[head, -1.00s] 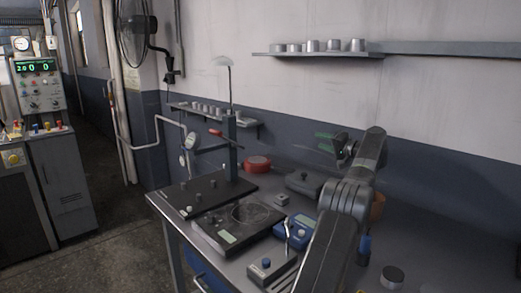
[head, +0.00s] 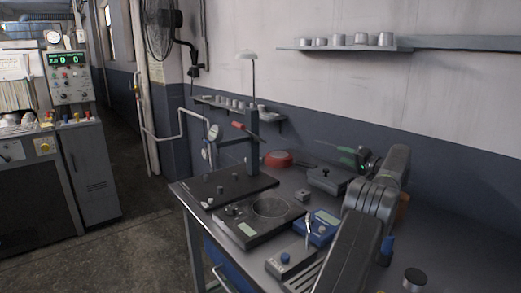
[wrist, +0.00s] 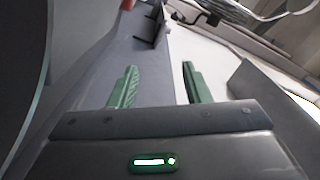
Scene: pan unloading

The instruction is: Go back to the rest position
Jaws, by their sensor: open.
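My gripper (head: 344,155) is above the back part of the workbench (head: 440,262) in the head view, partly hidden by my own arm. Its green fingers point left there. In the wrist view my gripper (wrist: 159,72) shows its two green fingers wide apart with nothing between them. It touches no object that I can see. My arm is folded up over the right part of the bench.
The bench holds a black plate with a post (head: 254,150), a device with a round dish (head: 268,207), a blue meter (head: 318,227), a red round pot (head: 278,158) and a dark metal cylinder (head: 414,279). A wall shelf (head: 345,48) holds several metal cups.

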